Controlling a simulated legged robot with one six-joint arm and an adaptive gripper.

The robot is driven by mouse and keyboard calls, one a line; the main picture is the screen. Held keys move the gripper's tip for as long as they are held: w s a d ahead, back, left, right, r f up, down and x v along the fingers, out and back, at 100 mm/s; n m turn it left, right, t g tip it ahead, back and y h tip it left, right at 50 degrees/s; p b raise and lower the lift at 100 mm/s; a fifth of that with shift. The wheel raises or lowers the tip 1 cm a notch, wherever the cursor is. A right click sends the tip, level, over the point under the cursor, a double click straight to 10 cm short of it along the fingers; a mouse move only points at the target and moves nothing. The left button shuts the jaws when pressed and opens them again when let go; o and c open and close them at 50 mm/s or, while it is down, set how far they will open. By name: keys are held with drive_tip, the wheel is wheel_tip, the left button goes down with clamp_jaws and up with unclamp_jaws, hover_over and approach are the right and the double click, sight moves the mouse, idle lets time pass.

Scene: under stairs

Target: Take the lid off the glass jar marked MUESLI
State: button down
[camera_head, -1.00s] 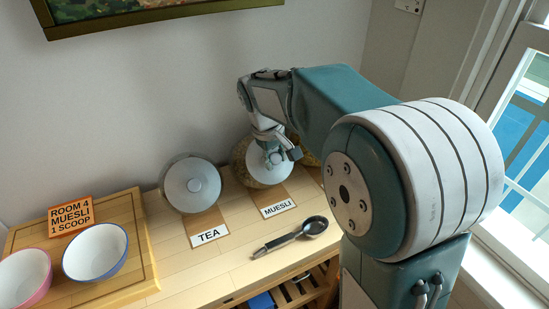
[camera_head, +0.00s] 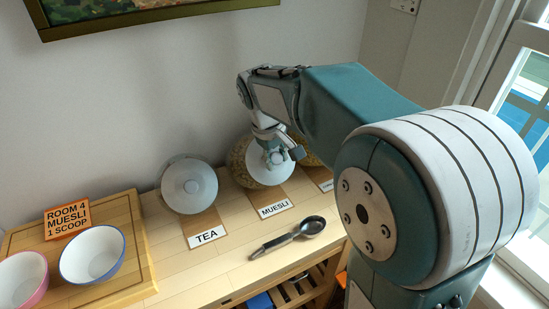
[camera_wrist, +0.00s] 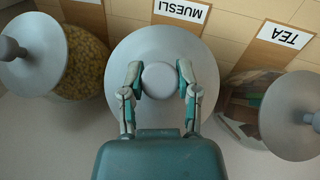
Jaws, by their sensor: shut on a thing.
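The MUESLI jar (camera_head: 243,171) stands behind its label card (camera_head: 275,208) against the wall, with its oat-coloured contents showing through the glass. Its round grey lid (camera_head: 268,174) has a pale knob (camera_wrist: 160,80). My gripper (camera_wrist: 160,84) comes from the wall side, above the lid, with one finger on each side of the knob, shut on it. In the wrist view the lid (camera_wrist: 128,52) fills the middle and hides the jar beneath. I cannot tell whether the lid is seated or slightly raised.
The lidded TEA jar (camera_head: 189,186) stands close on the left. A third jar (camera_head: 309,151) stands close on the right, partly behind my arm. A scoop (camera_head: 288,238) lies in front. Bowls (camera_head: 92,254) and an orange sign (camera_head: 67,218) sit on a board at the left.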

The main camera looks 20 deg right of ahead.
drive_tip(key=shift+r, duration=0.1)
drive_tip(key=s+r, duration=0.2)
drive_tip(key=s, duration=0.1)
drive_tip(key=s+r, duration=0.1)
drive_tip(key=r, duration=0.1)
drive_tip(key=shift+s+d, duration=0.2)
drive_tip(key=shift+d, duration=0.2)
drive_tip(key=shift+f, duration=0.1)
idle(0.6)
